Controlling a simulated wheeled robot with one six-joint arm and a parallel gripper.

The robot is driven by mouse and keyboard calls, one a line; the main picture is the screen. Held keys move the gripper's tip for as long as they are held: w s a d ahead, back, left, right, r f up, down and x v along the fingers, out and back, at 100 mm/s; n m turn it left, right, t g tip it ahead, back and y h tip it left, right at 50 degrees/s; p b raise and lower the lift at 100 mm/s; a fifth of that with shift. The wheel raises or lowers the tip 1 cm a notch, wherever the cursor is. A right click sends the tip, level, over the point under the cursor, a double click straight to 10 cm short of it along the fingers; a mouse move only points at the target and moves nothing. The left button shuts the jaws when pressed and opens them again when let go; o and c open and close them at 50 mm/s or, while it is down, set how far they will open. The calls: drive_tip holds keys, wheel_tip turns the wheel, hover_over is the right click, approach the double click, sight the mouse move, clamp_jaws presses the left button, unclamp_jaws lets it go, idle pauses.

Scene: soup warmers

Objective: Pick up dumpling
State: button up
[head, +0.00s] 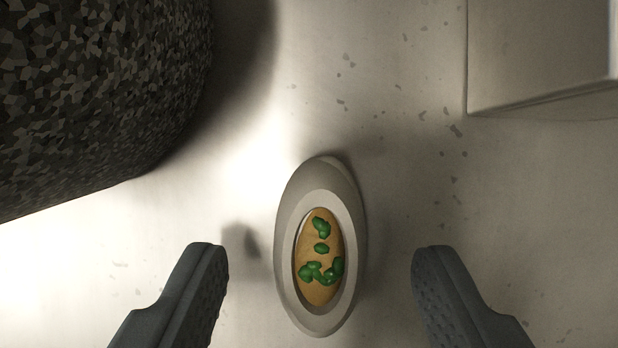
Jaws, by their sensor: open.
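The dumpling (312,258) appears as a tan oval topped with several green bits. It sits within a pale grey oval rim (320,180), which looks like a small dish or the dumpling's own outer part; I cannot tell which. My gripper (321,262) is open, with one dark finger to the left of the dumpling and the other to the right. Both fingers are apart from it, with a clear gap on each side. Nothing is held.
A large dark speckled rounded object (90,90) fills the upper left. A pale box-like block (540,55) stands at the upper right. The pale speckled surface (400,150) between them is clear around the dumpling.

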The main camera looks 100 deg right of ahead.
drive_tip(key=shift+a+f, duration=0.15)
drive_tip(key=shift+f, duration=0.3)
drive_tip(key=c, duration=1.2)
